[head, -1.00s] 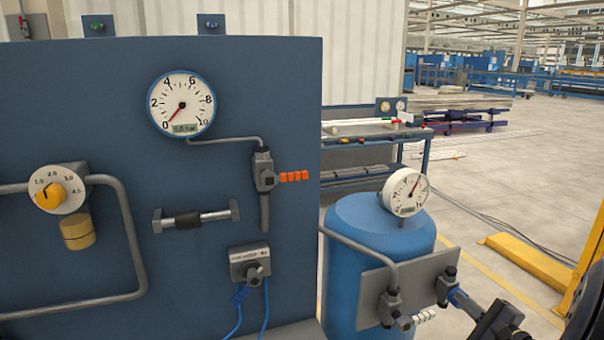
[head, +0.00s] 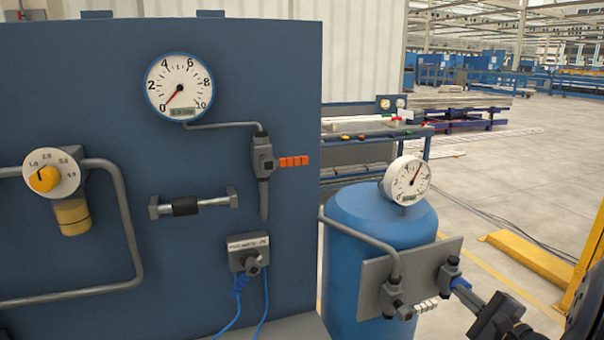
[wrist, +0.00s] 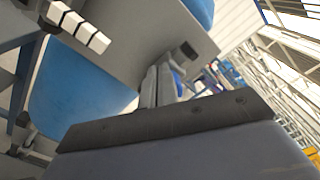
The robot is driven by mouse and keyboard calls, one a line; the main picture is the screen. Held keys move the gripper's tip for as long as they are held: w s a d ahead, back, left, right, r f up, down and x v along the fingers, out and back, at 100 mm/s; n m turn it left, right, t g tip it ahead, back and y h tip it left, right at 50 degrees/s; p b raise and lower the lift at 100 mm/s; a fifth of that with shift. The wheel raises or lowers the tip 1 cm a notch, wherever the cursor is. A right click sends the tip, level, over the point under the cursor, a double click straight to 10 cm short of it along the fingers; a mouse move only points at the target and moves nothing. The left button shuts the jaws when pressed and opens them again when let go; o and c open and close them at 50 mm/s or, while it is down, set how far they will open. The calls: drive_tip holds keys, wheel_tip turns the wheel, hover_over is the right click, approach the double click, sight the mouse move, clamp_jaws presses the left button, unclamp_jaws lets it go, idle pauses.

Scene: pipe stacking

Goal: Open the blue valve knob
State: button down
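A small blue knob (head: 462,286) sits on the right-hand valve (head: 449,272) of the grey plate (head: 428,262) by the blue tank, in the head view. My gripper (head: 490,311) is at the lower right in the head view, with its dark end close to the blue knob. I cannot tell whether they touch. In the wrist view, a broad grey gripper part with a dark edge fills the bottom and hides much behind it. The gap between the fingers does not show clearly.
The blue tank (head: 363,245) carries a round gauge (head: 406,180). A valve with a white segmented handle (head: 426,305) is left of my gripper. The big blue panel (head: 100,110) fills the left. A yellow barrier (head: 530,256) stands on the floor at right.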

drive_tip(key=shift+s+a+f+b, duration=0.15)
drive_tip(key=shift+f+b, duration=0.55)
drive_tip(key=shift+b, duration=1.25)
drive_tip(key=shift+a, duration=0.2)
drive_tip(key=b+v, duration=0.1)
drive_tip(key=v, duration=0.2)
drive_tip(key=b+v, duration=0.1)
drive_tip(key=v, duration=0.2)
drive_tip(key=shift+a, duration=0.2)
drive_tip(key=shift+r, duration=0.1)
